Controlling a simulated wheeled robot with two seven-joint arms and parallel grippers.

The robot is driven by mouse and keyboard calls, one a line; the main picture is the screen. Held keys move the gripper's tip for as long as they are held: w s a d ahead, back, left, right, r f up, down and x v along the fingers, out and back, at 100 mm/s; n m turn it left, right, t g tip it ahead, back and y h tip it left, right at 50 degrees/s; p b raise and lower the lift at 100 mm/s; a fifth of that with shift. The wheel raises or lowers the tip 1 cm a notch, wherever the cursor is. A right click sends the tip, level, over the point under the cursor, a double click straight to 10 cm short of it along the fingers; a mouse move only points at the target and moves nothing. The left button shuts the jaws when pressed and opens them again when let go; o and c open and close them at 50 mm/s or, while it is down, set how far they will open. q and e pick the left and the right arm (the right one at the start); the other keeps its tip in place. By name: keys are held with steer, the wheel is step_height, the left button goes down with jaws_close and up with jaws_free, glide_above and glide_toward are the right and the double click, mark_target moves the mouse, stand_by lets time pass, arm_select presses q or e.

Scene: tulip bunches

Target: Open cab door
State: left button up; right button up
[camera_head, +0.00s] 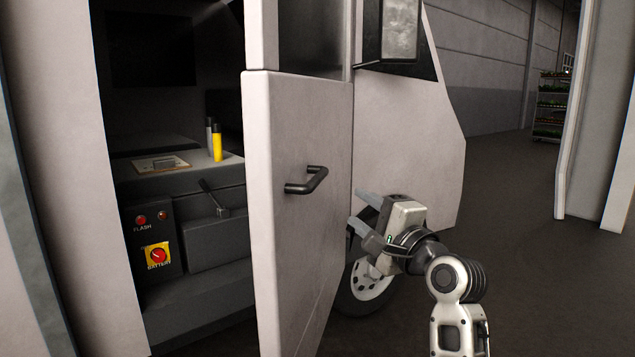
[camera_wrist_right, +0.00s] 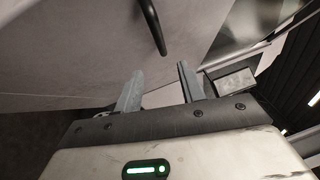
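The white cab door (camera_head: 300,240) stands ajar in the head view, with the dark cab interior showing to its left. A black bar handle (camera_head: 308,181) sits on the door's outer face; it also shows in the right wrist view (camera_wrist_right: 156,30), beyond the fingertips. My right gripper (camera_head: 358,208) is to the right of the handle and a little lower, apart from it. In the right wrist view its two grey fingers (camera_wrist_right: 160,80) are spread with nothing between them. My left gripper is not in either view.
Inside the cab are a control panel with a red switch on yellow (camera_head: 157,255), a lever (camera_head: 213,196) and a yellow cylinder (camera_head: 217,143). A wheel (camera_head: 366,287) is behind my right gripper. A plant rack (camera_head: 552,105) stands far right. Floor to the right is clear.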

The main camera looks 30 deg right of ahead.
mark_target(318, 175)
arm_select(q)
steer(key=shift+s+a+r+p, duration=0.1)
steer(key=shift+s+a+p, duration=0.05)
steer(key=shift+p, duration=0.55)
arm_select(e)
steer(key=w, duration=0.5)
steer(key=w+r, duration=0.1)
steer(key=w, duration=0.4)
steer(key=w+r, duration=0.1)
steer(key=w, duration=0.4)
steer(key=shift+w+d, duration=0.2)
steer(key=shift+d, duration=0.15)
